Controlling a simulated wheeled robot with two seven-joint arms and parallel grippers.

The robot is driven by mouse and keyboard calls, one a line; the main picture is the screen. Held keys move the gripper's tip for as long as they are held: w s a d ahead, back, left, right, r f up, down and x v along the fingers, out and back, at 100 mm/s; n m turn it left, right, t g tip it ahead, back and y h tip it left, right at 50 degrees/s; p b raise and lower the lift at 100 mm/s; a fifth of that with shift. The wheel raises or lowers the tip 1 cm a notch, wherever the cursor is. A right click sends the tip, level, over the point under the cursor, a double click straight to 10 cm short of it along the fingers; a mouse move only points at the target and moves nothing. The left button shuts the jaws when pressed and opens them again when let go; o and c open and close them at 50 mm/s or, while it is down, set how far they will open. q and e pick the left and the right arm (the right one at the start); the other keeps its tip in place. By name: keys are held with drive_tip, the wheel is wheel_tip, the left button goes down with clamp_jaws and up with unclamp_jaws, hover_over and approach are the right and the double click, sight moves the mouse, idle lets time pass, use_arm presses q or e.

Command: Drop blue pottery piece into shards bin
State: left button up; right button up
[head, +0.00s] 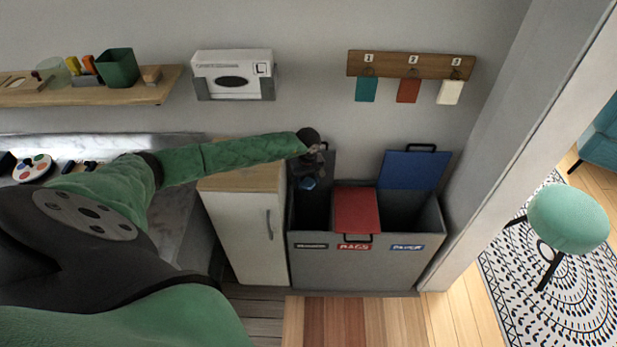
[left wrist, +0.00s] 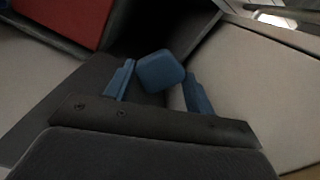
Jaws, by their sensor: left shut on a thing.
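The blue pottery piece (left wrist: 160,70) is a small rounded block between the two blue fingertips of my left gripper (left wrist: 157,80), which is shut on it. In the head view the piece (head: 309,184) shows small under the left gripper (head: 307,178). They hang over the open left compartment of a grey three-part bin (head: 350,268). That compartment's dark lid (head: 326,163) is raised; its front label (head: 312,246) is too small to read surely. Its floor is dark. My right gripper is not in view.
The middle compartment has a shut red lid (head: 356,208) labelled RAGS. The right one is open, with a raised blue lid (head: 412,170). A white cabinet (head: 243,235) stands close to the bin's left. A key rack (head: 410,66) hangs above.

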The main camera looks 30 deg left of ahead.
sight(307, 183)
use_arm(q)
wheel_tip(307, 183, down, 4)
drive_tip(key=shift+r, duration=0.15)
drive_tip(key=shift+f+b, duration=0.25)
drive_tip(key=shift+b, duration=0.05)
drive_tip(key=shift+f, duration=0.3)
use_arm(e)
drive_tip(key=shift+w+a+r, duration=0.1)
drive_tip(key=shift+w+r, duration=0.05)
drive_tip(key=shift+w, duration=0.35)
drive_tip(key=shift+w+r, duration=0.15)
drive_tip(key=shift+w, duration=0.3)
use_arm(q)
drive_tip(key=o, duration=1)
drive_tip(key=shift+o, duration=0.4)
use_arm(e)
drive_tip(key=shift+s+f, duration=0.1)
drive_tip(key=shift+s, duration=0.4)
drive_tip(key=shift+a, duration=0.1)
